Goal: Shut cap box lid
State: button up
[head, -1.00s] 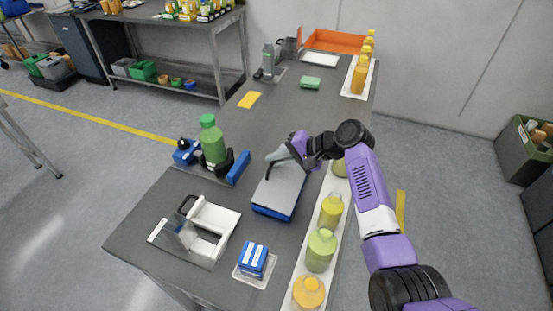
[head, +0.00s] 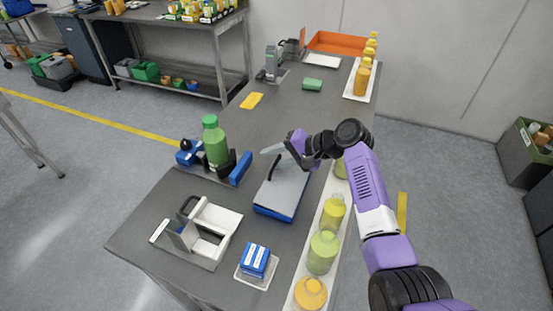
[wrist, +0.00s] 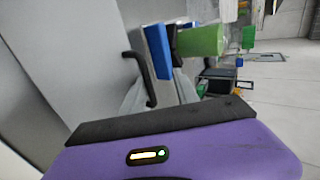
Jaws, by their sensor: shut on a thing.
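The cap box (head: 275,213) is blue and stands in the middle of the table in the head view. Its flat grey lid (head: 289,187) lies over the top. I cannot tell whether a small gap remains under it. A black bar handle (head: 273,169) rises from the lid; it also shows in the wrist view (wrist: 143,72). My gripper (head: 284,149) is at the handle's upper end, above the lid's far edge, and is shut on the handle. The grey fingers show on both sides of it in the wrist view; the exact contact is partly hidden.
A green bottle (head: 214,143) stands in a blue and black holder to the left. A white fixture (head: 215,218) and a blue stack (head: 255,260) on a small tray are nearer. A row of bottles (head: 322,250) lines the right edge. The far table middle is mostly clear.

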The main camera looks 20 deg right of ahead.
jog(key=shift+s+d+f, duration=0.1)
jog(key=shift+d, duration=0.05)
dwell(0.3)
jog(key=shift+d, duration=0.1)
jog(key=shift+s+d+r, duration=0.15)
jog(key=shift+d+r, duration=0.05)
jog(key=shift+d, duration=0.05)
jog(key=shift+b+v, duration=0.35)
jog(key=shift+v, duration=3.1)
